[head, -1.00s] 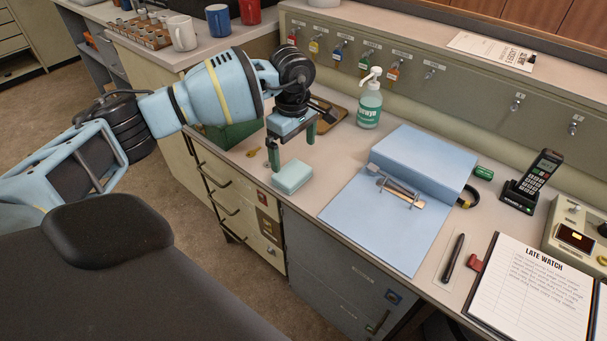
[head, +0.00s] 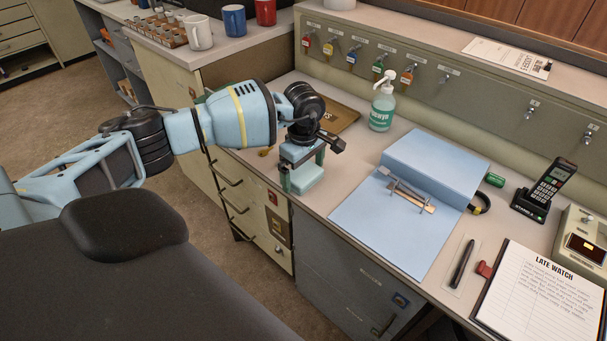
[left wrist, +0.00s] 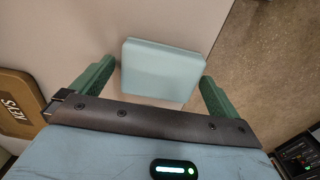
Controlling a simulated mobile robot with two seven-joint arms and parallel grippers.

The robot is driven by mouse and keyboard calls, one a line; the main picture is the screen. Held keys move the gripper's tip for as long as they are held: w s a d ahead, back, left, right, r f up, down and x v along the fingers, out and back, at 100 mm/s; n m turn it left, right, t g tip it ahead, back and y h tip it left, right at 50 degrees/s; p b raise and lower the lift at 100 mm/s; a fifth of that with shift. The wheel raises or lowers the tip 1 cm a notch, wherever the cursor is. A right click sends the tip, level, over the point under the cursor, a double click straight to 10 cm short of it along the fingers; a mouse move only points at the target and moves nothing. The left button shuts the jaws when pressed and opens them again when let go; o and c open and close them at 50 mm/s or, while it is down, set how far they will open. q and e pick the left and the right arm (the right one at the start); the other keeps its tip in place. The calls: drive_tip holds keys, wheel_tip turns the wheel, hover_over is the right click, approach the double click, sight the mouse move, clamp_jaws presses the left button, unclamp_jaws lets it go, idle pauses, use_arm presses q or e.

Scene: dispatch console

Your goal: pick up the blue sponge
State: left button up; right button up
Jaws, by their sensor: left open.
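The blue sponge (head: 307,180) is a pale blue-green block with rounded edges on the counter, near its front edge. My left gripper (head: 302,175) is directly over it, pointing down, with its green fingers on either side. In the left wrist view the sponge (left wrist: 161,72) lies between the two open fingers of the left gripper (left wrist: 155,85). The gripper hides part of the sponge's top in the head view. My right gripper is not in view.
A brown key board (head: 340,117) lies behind the gripper, and a pump bottle (head: 383,103) stands to its right. A blue folder (head: 385,225) with a raised box lies right of the sponge. The counter's front edge is close to the sponge.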

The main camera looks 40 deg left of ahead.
sight(302, 173)
use_arm(q)
drive_tip(key=shift+f, duration=0.15)
drive_tip(key=c, duration=1)
drive_tip(key=shift+o, duration=0.2)
drive_tip(key=shift+r, duration=0.8)
drive_tip(key=shift+s+r, duration=0.25)
drive_tip(key=shift+r, duration=0.75)
drive_tip(key=s+d+r, duration=0.1)
drive_tip(key=s+d, duration=0.1)
drive_tip(key=s, duration=1.3)
drive_tip(key=shift+s+d+r, duration=0.2)
drive_tip(key=shift+d, duration=0.05)
